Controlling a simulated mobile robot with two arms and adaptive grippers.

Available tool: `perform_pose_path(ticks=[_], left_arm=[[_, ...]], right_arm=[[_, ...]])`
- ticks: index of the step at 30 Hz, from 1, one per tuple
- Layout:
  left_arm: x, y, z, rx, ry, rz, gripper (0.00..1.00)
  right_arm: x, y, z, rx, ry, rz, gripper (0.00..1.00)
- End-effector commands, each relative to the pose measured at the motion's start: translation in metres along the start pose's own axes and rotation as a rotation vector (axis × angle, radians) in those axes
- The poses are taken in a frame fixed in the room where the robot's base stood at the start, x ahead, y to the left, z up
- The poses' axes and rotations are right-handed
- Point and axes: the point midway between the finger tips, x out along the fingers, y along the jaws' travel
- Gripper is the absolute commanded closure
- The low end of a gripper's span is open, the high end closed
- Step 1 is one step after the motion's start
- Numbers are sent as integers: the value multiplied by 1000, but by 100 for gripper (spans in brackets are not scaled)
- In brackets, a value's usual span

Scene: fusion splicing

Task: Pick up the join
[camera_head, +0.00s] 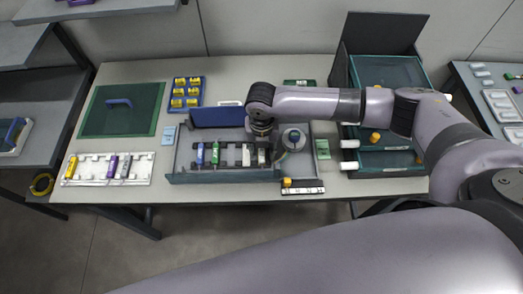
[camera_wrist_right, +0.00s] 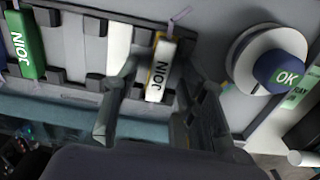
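A white piece marked JOIN, with a yellow edge (camera_wrist_right: 159,78), sits in a dark slotted holder in the right wrist view. A green piece marked JOIN (camera_wrist_right: 27,48) lies further left in the same holder (camera_wrist_right: 70,82). My right gripper (camera_wrist_right: 160,66) is over the white piece, with one finger on each side of it. The fingers look apart from the piece, but contact is hard to tell. In the head view my right gripper (camera_head: 262,140) points down over the right end of the holder and partly hides it. My left gripper is not in view.
A round white spool-like part with a dark blue OK button (camera_wrist_right: 284,74) stands right of the gripper. A blue lid (camera_head: 217,117) stands behind the holder. A white rack (camera_head: 108,168) lies at the left; a drawer unit (camera_head: 388,75) stands at the right.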

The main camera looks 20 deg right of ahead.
Motion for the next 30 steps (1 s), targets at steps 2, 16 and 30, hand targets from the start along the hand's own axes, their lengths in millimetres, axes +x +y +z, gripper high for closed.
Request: perform_pose_path(ticks=[2,16,30], left_arm=[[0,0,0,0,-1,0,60],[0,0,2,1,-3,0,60],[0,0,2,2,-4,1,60]], right_arm=[[0,0,0,-1,0,0,62],[0,0,0,0,0,1,88],[-1,0,0,0,0,1,100]])
